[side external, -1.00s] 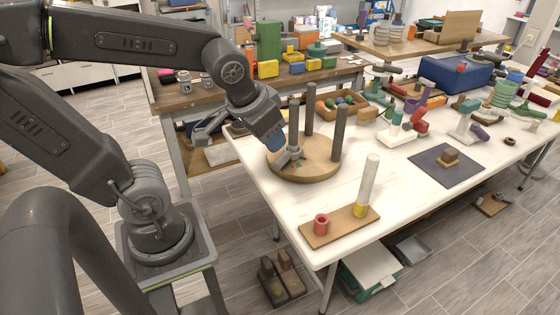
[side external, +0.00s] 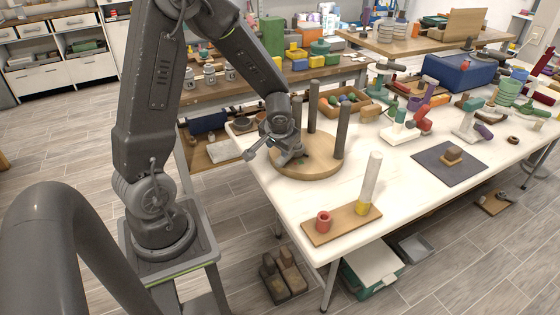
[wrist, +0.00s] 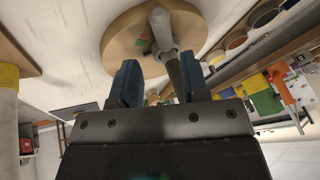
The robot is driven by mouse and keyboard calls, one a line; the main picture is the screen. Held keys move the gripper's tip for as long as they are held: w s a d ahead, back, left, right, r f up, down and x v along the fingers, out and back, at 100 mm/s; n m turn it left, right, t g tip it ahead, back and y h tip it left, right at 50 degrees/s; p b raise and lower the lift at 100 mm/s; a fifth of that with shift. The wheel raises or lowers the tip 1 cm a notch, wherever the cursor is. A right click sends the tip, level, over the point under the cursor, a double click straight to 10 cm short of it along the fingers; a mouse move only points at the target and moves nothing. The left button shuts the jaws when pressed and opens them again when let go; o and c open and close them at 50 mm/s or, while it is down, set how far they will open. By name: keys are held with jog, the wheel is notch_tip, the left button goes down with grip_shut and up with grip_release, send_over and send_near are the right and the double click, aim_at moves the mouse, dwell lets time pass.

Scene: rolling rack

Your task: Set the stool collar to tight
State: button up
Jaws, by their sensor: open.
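The stool is an upturned round wooden seat (side external: 318,168) on the white table, with dark upright legs (side external: 343,130). A grey collar piece (side external: 297,158) sits low at the near-left leg, beside a small green mark on the seat; my gripper partly hides it. In the wrist view the seat (wrist: 118,46) is at the top, with the grey collar part (wrist: 160,28) ahead of my fingertips. My gripper (wrist: 158,64) is open, its two blue-padded fingers apart, with a dark rod showing between them. I cannot tell whether they touch anything.
In front of the stool lies a wooden board (side external: 340,224) with a red cup (side external: 323,221) and an upright pale tube (side external: 371,180). A wooden tray of coloured balls (side external: 340,100) stands behind. A dark mat (side external: 449,164) lies right. The tabletop between is clear.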

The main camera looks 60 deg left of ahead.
aim_at(280, 160)
jog(key=x, duration=1)
jog(key=shift+f, duration=0.2)
grip_shut()
